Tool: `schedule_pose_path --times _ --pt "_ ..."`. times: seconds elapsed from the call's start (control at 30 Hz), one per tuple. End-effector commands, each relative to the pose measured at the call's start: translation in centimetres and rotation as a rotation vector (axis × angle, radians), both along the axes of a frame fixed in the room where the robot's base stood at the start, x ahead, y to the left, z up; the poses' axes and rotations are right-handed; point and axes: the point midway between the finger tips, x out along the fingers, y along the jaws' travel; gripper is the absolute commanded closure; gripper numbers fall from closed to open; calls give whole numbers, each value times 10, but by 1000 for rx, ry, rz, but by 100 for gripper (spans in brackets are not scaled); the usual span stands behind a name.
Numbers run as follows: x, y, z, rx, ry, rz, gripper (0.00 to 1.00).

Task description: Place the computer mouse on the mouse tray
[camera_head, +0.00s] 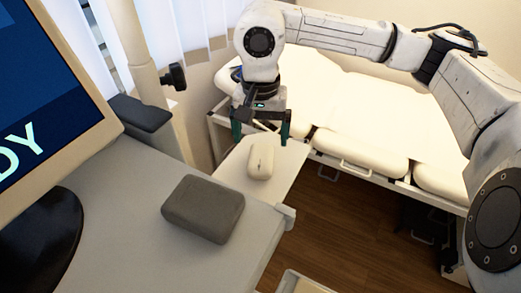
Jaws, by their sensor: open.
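A white computer mouse (261,162) lies on the pale mouse tray (279,186), a flat board that sticks out from the side of the grey desk. My gripper (260,137) is just above and behind the mouse, pointing down. Its two dark green fingers are spread apart, one to each side, with nothing seen held between them. The mouse appears to rest on the tray, apart from the fingers. The exact gap between fingers and mouse is hard to judge.
A dark grey box (203,208) sits on the grey desk (128,204) left of the tray. A monitor (45,95) stands at far left. A bed (365,115) with white cushions is behind. A wall post (135,50) rises behind the desk.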

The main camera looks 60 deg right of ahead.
Motion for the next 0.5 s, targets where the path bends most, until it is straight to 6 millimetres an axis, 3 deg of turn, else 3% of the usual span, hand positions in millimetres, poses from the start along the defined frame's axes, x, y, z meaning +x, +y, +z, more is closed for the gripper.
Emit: schedule_pose_path --times 0.2,0.5 --pt "0 0 34 -3 -1 1 7" --pt "0 1 46 0 0 1 7"
